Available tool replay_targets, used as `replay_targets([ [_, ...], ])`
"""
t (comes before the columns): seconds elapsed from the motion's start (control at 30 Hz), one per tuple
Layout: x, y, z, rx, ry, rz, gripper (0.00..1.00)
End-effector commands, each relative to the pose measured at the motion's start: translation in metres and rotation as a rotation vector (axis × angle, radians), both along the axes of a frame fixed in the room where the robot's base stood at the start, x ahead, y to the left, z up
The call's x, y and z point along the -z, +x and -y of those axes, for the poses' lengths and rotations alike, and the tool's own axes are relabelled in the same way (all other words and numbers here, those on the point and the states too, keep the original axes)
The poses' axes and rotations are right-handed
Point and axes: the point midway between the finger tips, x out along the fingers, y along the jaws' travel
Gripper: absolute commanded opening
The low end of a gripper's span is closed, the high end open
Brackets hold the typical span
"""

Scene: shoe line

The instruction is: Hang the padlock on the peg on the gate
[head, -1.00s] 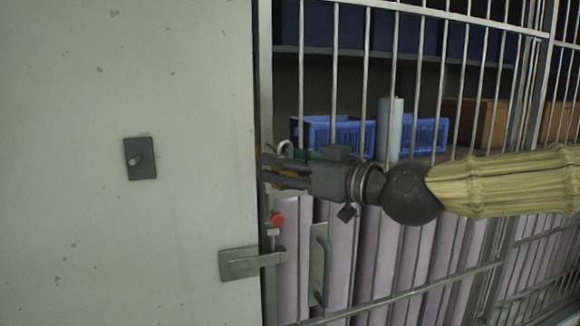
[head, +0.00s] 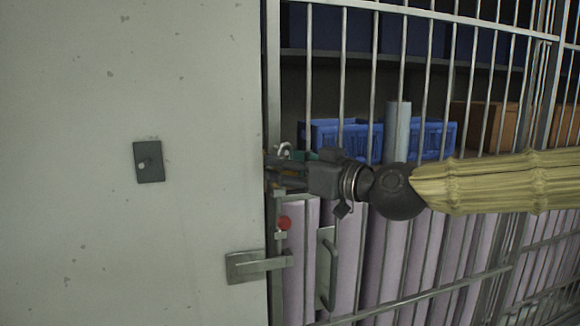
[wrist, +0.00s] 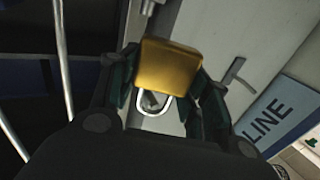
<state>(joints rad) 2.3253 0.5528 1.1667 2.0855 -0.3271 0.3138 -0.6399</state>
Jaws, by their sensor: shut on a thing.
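The padlock (wrist: 170,65) has a gold body and a silver shackle. In the wrist view my gripper (wrist: 165,90) is shut on its body, with a dark finger on each side. In the head view my gripper (head: 275,172) is at the right edge of a pale grey panel (head: 90,230). The shackle (head: 284,151) shows above the fingers, and most of the body is hidden. A small dark plate with a short light peg (head: 142,166) is on the panel, left of my gripper and apart from it.
A barred fence (head: 420,60) runs behind my arm. A slide latch (head: 255,265), red button (head: 284,223) and upright handle (head: 326,270) are below my gripper. Blue crates (head: 345,137) stand behind the bars. The panel between gripper and peg looks clear.

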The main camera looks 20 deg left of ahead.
Motion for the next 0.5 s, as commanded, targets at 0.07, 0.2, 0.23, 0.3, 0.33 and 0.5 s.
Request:
replay_targets([
  [0.07,0.0,0.004,-0.002,0.0,0.0,-0.001,0.13],
  [0.2,0.0,0.009,-0.006,0.0,0.001,0.0,0.13],
  [0.23,0.0,0.01,-0.006,0.0,0.001,0.0,0.13],
  [0.3,0.0,0.012,-0.008,0.0,0.001,0.0,0.13],
  [0.33,-0.001,0.013,-0.009,0.0,0.001,0.0,0.13],
  [0.5,0.0,0.02,-0.013,0.0,0.001,0.0,0.13],
])
